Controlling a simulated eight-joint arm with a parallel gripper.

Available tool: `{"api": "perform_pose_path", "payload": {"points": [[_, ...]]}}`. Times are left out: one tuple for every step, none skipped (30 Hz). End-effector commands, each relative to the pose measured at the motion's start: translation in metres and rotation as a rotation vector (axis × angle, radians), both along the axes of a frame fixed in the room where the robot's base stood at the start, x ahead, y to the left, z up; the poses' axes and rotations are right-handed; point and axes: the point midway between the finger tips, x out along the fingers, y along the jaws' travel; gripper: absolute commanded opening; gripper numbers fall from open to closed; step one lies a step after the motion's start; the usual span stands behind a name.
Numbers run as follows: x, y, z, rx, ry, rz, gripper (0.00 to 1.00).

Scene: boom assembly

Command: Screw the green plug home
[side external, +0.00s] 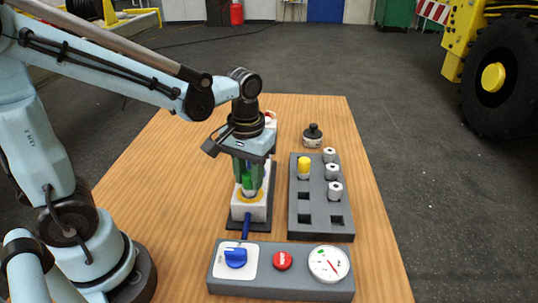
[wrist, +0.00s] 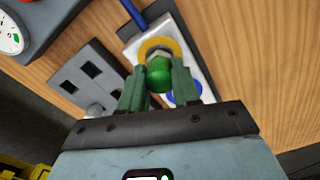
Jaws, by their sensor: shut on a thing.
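The green plug (wrist: 158,75) stands at the yellow ring (wrist: 152,46) on the white block, and a metallic part shows between plug and ring in the wrist view. My gripper (side external: 247,180) is above the white block (side external: 247,207) with its fingers on either side of the plug, shut on it. In the wrist view my gripper (wrist: 159,84) has its two green fingers flanking the plug. The plug also shows between the fingers in the side view (side external: 247,181). How deep the plug sits in the block is hidden.
A grey rack (side external: 321,222) with a yellow plug (side external: 304,167) and several grey-white cylinders stands right of the block. In front is a grey panel (side external: 281,288) with a blue knob (side external: 235,257), red button (side external: 283,261) and gauge (side external: 329,264). A black-topped item (side external: 312,134) stands behind the rack.

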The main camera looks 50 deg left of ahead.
Motion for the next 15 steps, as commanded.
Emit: {"api": "perform_pose_path", "payload": {"points": [[0.0000, 0.0000, -0.0002, 0.000, 0.000, -0.057, 0.00], [0.0000, 0.0000, -0.0003, 0.000, 0.000, -0.094, 0.00], [0.0000, 0.0000, -0.0004, 0.000, 0.000, -0.145, 0.00], [0.0000, 0.0000, -0.0004, 0.000, 0.000, -0.182, 0.00], [0.0000, 0.0000, -0.0005, 0.000, 0.000, -0.219, 0.00], [0.0000, 0.0000, -0.0006, 0.000, 0.000, -0.269, 0.00], [0.0000, 0.0000, -0.0007, 0.000, 0.000, -0.307, 0.00], [0.0000, 0.0000, -0.0008, 0.000, 0.000, -0.344, 0.00], [0.0000, 0.0000, -0.0009, 0.000, 0.000, -0.394, 0.00], [0.0000, 0.0000, -0.0009, 0.000, 0.000, -0.432, 0.00], [0.0000, 0.0000, -0.0010, 0.000, 0.000, -0.469, 0.00], [0.0000, 0.0000, -0.0011, 0.000, 0.000, -0.516, 0.00], [0.0000, 0.0000, -0.0011, 0.000, 0.000, -0.549, 0.00], [0.0000, 0.0000, -0.0012, 0.000, 0.000, -0.578, 0.00], [0.0000, 0.0000, -0.0013, 0.000, 0.000, -0.611, 0.00]]}}
